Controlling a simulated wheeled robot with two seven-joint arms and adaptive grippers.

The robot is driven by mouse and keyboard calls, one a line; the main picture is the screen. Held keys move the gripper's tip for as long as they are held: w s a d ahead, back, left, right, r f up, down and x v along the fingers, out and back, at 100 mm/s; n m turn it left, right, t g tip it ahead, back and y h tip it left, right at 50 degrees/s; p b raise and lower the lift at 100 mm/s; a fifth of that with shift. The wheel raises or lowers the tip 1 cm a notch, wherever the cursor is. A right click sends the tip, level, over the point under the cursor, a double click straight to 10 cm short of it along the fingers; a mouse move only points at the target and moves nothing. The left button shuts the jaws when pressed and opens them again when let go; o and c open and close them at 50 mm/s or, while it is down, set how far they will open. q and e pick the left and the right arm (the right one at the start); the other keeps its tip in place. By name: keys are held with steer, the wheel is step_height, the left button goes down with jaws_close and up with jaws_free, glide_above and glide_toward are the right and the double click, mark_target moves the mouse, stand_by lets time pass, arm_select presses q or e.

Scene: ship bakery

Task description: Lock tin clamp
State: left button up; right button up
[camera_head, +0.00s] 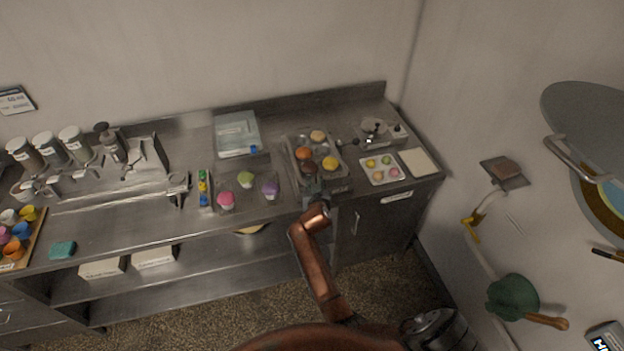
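A metal baking tin (291,146) with several round bakes in its cups sits on the right half of the steel counter. A small dark handle-like part (341,142) shows at its right side; I cannot tell whether it is the clamp or how it is set. My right gripper (312,183) is at the front edge of the tin, pointing away from me and covering part of that edge. Its fingers are too small and dark to tell whether they are open or touching the tin. My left gripper is not in view.
Pink, green and purple cupcakes (270,188) stand left of the gripper. A pale tray of small bakes (367,179) and a cream board (418,162) lie to the right. A clear box (236,133) stands behind. The counter (130,215) has free room at front left.

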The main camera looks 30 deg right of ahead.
steer(key=shift+x, duration=0.8)
steer(key=shift+d, duration=0.1)
jaws_close()
